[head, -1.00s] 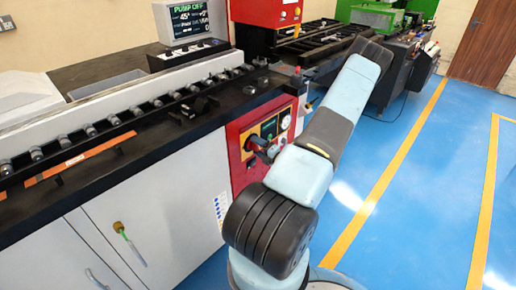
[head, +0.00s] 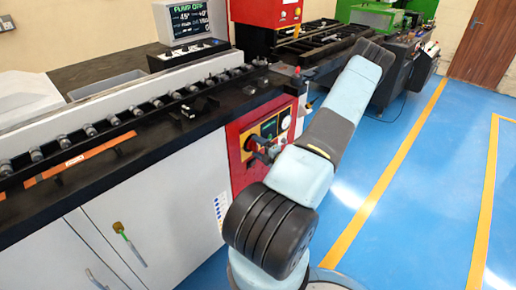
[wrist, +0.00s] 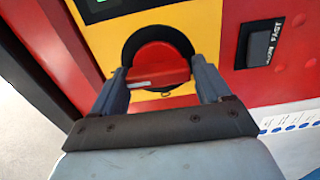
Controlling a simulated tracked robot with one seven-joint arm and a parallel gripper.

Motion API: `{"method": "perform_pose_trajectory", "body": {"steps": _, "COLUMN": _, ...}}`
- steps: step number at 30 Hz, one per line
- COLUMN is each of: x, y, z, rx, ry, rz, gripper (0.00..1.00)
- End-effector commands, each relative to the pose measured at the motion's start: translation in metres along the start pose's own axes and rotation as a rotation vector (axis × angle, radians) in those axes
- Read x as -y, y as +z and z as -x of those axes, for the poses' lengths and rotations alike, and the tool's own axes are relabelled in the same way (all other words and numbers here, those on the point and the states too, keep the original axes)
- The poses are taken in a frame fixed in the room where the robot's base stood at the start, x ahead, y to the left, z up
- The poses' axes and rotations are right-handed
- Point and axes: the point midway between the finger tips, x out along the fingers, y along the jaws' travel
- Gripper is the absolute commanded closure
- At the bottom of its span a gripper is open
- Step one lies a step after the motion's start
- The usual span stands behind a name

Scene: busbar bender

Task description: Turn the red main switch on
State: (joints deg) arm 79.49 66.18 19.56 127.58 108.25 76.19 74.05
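The red main switch (wrist: 158,64) is a round knob with a raised grip bar, set in a dark ring on a yellow plate. In the wrist view its bar lies nearly level, slightly tilted up to the right. My gripper (wrist: 160,76) reaches up to it with one finger on each side of the knob. The fingers are spread wide, and I cannot tell whether they touch it. In the head view my gripper (head: 257,144) is at the red and yellow panel and mostly hides the switch.
A rocker switch marked FAST (wrist: 262,45) sits right of the knob on the red panel (wrist: 295,75). Part of a green display (wrist: 97,3) shows above left. The console screen (head: 197,20) reads PUMP OFF. A black-topped bench (head: 150,140) runs left; blue floor is clear at right.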

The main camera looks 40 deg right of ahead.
Motion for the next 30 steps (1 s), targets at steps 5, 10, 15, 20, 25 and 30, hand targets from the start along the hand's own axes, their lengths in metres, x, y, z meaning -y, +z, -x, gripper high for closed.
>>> {"method": "perform_pose_trajectory", "body": {"steps": 5, "x": -0.001, "y": 0.001, "z": -0.001, "rx": 0.001, "ry": 0.003, "rz": 0.002, "gripper": 0.04}}
{"method": "perform_pose_trajectory", "body": {"steps": 10, "x": -0.001, "y": 0.001, "z": -0.001, "rx": 0.0, "ry": 0.002, "rz": 0.002, "gripper": 0.02}}
{"method": "perform_pose_trajectory", "body": {"steps": 15, "x": -0.001, "y": 0.001, "z": 0.003, "rx": 0.001, "ry": 0.002, "rz": 0.002, "gripper": 0.02}}
{"method": "perform_pose_trajectory", "body": {"steps": 20, "x": -0.001, "y": 0.001, "z": 0.022, "rx": 0.002, "ry": 0.0, "rz": 0.002, "gripper": 0.02}}
{"method": "perform_pose_trajectory", "body": {"steps": 25, "x": 0.0, "y": 0.002, "z": 0.055, "rx": 0.004, "ry": 0.001, "rz": 0.002, "gripper": 0.02}}
{"method": "perform_pose_trajectory", "body": {"steps": 30, "x": 0.0, "y": 0.001, "z": 0.089, "rx": 0.003, "ry": 0.001, "rz": 0.001, "gripper": 0.02}}
